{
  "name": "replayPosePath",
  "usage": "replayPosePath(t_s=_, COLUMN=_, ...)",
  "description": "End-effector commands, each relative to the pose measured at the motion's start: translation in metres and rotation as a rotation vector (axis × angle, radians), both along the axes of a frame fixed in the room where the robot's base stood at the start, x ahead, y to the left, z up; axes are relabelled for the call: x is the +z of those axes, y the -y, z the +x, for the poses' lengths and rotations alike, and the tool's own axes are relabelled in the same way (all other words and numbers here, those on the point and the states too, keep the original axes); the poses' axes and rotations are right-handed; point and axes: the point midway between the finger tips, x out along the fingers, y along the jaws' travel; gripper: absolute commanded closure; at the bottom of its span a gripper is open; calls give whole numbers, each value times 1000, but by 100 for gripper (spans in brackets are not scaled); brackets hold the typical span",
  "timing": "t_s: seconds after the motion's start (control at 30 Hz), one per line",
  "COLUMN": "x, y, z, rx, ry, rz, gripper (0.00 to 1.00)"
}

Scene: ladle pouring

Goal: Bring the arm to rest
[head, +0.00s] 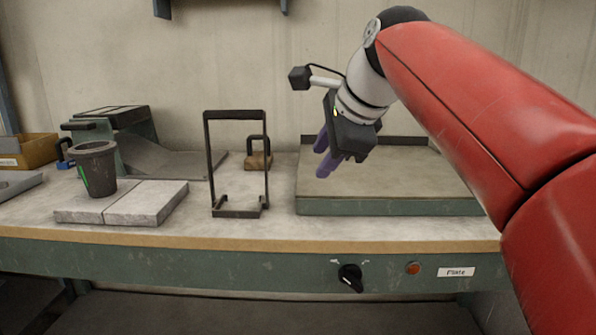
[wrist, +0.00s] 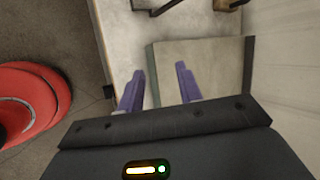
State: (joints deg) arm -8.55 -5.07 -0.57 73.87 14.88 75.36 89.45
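My gripper (head: 329,163) is in the air above the left part of the raised plate (head: 400,206) on the bench, its purple fingers pointing down. In the wrist view the two fingers (wrist: 159,88) are apart with nothing between them. The plate's corner (wrist: 215,62) and bare bench top show beyond the fingertips. My red arm reaches in from the right of the head view.
A dark ladle or cup (head: 97,168) stands on pale slabs (head: 140,205) at the left. A black upright frame (head: 238,212) stands mid-bench, left of my gripper. A black knob (head: 350,278) and an orange light (head: 413,268) are on the bench front.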

Motion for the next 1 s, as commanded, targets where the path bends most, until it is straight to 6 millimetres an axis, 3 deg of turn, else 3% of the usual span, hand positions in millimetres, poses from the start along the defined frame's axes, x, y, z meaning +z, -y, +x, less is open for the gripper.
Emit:
replayPosePath(t_s=0.27, x=-30, y=21, z=-26, rx=132, ry=52, rz=-154, gripper=64)
replayPosePath(t_s=0.47, x=-73, y=43, z=-58, rx=303, ry=97, rz=-338, gripper=64)
replayPosePath(t_s=0.57, x=-107, y=59, z=-84, rx=436, ry=123, rz=-472, gripper=64)
replayPosePath(t_s=0.8, x=-216, y=95, z=-161, rx=861, ry=159, rz=-827, gripper=64)
replayPosePath(t_s=0.9, x=-250, y=104, z=-184, rx=1000, ry=163, rz=-921, gripper=64)
replayPosePath(t_s=1.0, x=-271, y=108, z=-198, rx=1090, ry=164, rz=-975, gripper=64)
